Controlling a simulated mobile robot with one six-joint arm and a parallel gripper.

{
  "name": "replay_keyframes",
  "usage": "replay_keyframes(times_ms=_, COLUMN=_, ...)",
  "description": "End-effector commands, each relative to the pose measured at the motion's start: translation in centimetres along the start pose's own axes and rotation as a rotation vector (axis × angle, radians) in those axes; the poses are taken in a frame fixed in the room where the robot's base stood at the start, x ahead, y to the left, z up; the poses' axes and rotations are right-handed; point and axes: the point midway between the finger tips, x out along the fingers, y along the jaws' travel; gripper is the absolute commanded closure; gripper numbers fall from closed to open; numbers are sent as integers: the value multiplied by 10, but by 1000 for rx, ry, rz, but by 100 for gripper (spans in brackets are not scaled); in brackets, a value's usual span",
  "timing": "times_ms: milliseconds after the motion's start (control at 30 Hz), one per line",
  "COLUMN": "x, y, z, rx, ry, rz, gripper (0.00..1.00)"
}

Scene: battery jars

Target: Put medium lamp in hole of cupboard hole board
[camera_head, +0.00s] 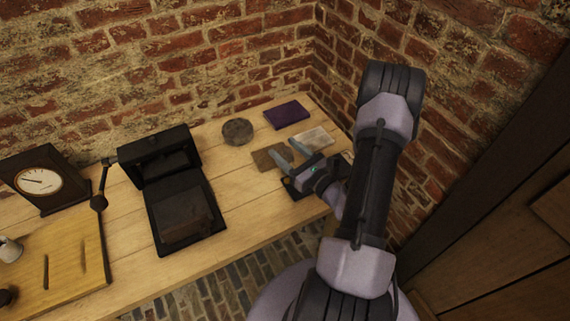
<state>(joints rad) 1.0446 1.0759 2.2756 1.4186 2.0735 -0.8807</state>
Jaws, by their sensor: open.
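My gripper (281,151) is low over the right part of the wooden table, its two pale fingers apart and pointing left. Nothing shows between the fingers. A flat brown square piece (268,158) lies under or just beside the fingertips; I cannot tell whether they touch it. I cannot make out a medium lamp in this view. No cupboard hole board is clearly recognisable either. A brown cupboard-like wooden front (510,240) stands at the right edge, with no hole visible in it. My arm hides part of the table's right end.
On the table (255,215) stand an open black case (165,220), a dial instrument (40,180) and a slotted wooden board (70,245). A round grey piece (238,131), a purple block (287,115) and a pale flat piece (313,138) lie near the corner. Brick walls close the back and right.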

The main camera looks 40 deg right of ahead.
Motion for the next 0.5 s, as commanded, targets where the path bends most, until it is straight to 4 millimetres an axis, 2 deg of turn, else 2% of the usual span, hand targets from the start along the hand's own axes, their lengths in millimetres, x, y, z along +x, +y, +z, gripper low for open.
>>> replay_keyframes(times_ms=100, x=25, y=-3, z=-2, rx=-4, ry=-1, rz=5, gripper=45)
replay_keyframes(times_ms=200, x=36, y=-3, z=-1, rx=-1, ry=-1, rz=4, gripper=45)
replay_keyframes(times_ms=400, x=38, y=-4, z=0, rx=0, ry=0, rz=1, gripper=45)
replay_keyframes(times_ms=433, x=38, y=-4, z=0, rx=0, ry=0, rz=1, gripper=47)
replay_keyframes(times_ms=500, x=38, y=-4, z=0, rx=0, ry=1, rz=1, gripper=61)
